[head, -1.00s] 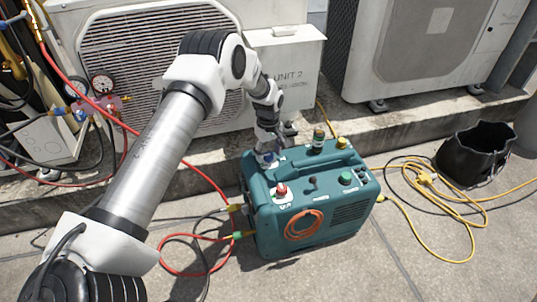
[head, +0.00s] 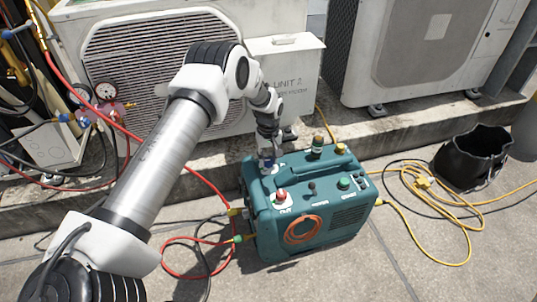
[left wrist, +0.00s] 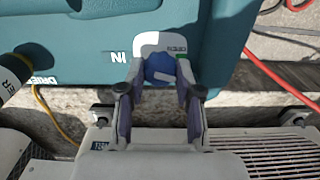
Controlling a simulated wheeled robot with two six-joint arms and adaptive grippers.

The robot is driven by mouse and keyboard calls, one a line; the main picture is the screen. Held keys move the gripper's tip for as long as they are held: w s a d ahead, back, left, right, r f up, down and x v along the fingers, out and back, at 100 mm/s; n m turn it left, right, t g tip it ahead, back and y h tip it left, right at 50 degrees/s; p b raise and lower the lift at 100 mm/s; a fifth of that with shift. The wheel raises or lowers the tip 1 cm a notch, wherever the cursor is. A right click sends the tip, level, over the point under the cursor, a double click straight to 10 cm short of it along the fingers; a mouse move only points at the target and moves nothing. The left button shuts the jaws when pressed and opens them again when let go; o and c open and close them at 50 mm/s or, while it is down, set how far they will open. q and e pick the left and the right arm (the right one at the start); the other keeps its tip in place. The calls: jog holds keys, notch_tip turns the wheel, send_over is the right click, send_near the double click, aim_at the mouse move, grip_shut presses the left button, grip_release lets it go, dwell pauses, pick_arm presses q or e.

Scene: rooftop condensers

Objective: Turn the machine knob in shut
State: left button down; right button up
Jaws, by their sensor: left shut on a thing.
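The teal machine (head: 340,222) stands on the paving. Its blue IN knob (left wrist: 160,68) sits on a white plate (left wrist: 158,42) beside the word IN, with lettering that seems to read OPEN and a green mark. My left gripper (left wrist: 160,78) is shut on the blue knob, one finger on each side. In the head view my left gripper (head: 267,160) points down at the machine's back left corner and mostly hides the knob. A red knob (head: 281,195) sits nearer the front. My right gripper is not in view.

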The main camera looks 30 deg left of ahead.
pick_arm(q)
jog(key=m+p, duration=0.1)
jog(key=m, duration=0.1)
jog(key=shift+r+m+p, duration=0.1)
jog(key=shift+m+p, duration=0.2)
jog(key=shift+m, duration=0.1)
jog(key=m+p, duration=0.1)
jog(key=m, duration=0.2)
jog(key=shift+m, duration=0.3)
jog(key=m, duration=0.3)
jog(key=shift+s+m, duration=0.1)
jog(key=shift+m, duration=0.2)
jog(key=m, duration=0.4)
jog(key=shift+f, duration=0.2)
jog(key=shift+m, duration=0.3)
jog(key=c, duration=0.8)
grip_release()
jog(key=shift+p, duration=0.3)
